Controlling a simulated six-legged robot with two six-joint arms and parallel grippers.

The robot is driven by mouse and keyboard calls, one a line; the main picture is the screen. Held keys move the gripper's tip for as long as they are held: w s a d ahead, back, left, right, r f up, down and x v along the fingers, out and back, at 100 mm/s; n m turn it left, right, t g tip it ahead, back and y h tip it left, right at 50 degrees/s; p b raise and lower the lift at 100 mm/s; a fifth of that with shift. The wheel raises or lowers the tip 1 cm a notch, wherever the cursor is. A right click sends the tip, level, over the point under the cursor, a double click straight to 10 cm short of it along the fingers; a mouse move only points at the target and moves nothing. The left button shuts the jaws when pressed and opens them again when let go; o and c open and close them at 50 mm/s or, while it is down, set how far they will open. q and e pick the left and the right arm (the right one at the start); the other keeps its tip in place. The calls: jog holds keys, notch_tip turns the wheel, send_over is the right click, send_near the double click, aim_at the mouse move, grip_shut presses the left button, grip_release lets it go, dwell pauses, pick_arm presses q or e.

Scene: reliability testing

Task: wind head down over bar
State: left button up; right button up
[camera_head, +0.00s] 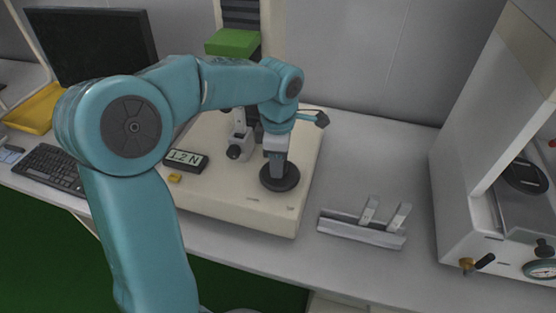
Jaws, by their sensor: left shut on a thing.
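A test machine stands on the table, with a cream base (237,206), a dark column and a green head (232,42) high on it. A grey fixture (240,134) with a black knob stands on the base below the head; I cannot make out a bar in it. A small display (186,159) reads about 12 N. My left gripper (278,167) points down at a round black handwheel (279,180) at the base's front right. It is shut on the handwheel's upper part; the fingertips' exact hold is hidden. My right gripper is out of view.
A grey metal bracket (361,229) with two uprights lies on the table to the right. A white machine (464,215) with a gauge stands at far right. A monitor (91,42) and keyboard (50,167) are at left. Table between base and bracket is clear.

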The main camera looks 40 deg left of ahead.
pick_arm(q)
jog(key=n, duration=0.4)
jog(key=shift+r+n+b, duration=0.1)
jog(key=shift+n+b, duration=0.2)
jog(key=shift+b, duration=0.05)
jog(key=n, duration=0.4)
jog(key=shift+d+n, duration=0.1)
jog(key=shift+n, duration=0.2)
jog(key=shift+w, duration=0.1)
jog(key=o, duration=1)
jog(key=shift+o, duration=0.3)
jog(key=shift+b, duration=0.3)
